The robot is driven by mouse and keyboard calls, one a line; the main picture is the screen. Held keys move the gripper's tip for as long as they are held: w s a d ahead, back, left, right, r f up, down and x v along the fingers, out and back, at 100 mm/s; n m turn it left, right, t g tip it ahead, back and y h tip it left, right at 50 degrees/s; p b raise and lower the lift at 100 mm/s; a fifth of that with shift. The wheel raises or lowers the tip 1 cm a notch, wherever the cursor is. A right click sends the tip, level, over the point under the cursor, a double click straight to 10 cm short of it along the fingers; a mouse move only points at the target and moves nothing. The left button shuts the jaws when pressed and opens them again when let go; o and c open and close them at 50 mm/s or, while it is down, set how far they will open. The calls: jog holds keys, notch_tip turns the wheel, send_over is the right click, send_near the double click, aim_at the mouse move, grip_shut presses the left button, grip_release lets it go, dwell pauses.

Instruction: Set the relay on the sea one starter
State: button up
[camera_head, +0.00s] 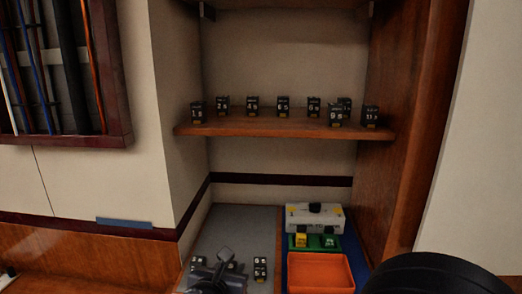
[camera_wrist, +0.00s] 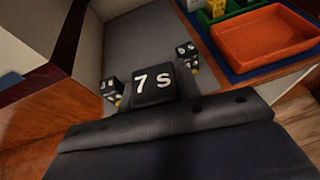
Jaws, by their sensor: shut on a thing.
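A black block marked "7 S" (camera_wrist: 153,85) sits at the tip of my gripper (camera_wrist: 160,118) in the wrist view, and my gripper is shut on it. In the head view my gripper (camera_head: 222,262) is low over the grey surface (camera_head: 240,225), hiding part of it. Small black blocks stand close by: one on the left (camera_wrist: 111,90) and one on the right (camera_wrist: 187,53) of the held block. The right-hand one also shows in the head view (camera_head: 260,268). I cannot read which thing is the sea one starter.
Several numbered black blocks stand on the wooden shelf (camera_head: 290,129).

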jog(key=shift+m+g+h, duration=0.3)
jog(key=shift+m+h, duration=0.2)
jog(key=shift+h, duration=0.1)
jog(key=w+d+f+p, duration=0.1)
jog(key=w+d+p, duration=0.1)
jog(key=d, duration=0.5)
jog(key=w+d+f+p, duration=0.2)
jog(key=w+d, duration=0.1)
jog(key=d, duration=0.4)
jog(key=w+d+f+p, duration=0.1)
jog(key=w+d+p, duration=0.1)
jog(key=d, duration=0.5)
jog(key=shift+w+d+f, duration=0.2)
jog(key=shift+w+d, duration=0.15)
jog(key=shift+w, duration=0.2)
jog(key=shift+d+f, duration=0.15)
jog(key=shift+d, duration=0.15)
jog(key=shift+s, duration=0.1)
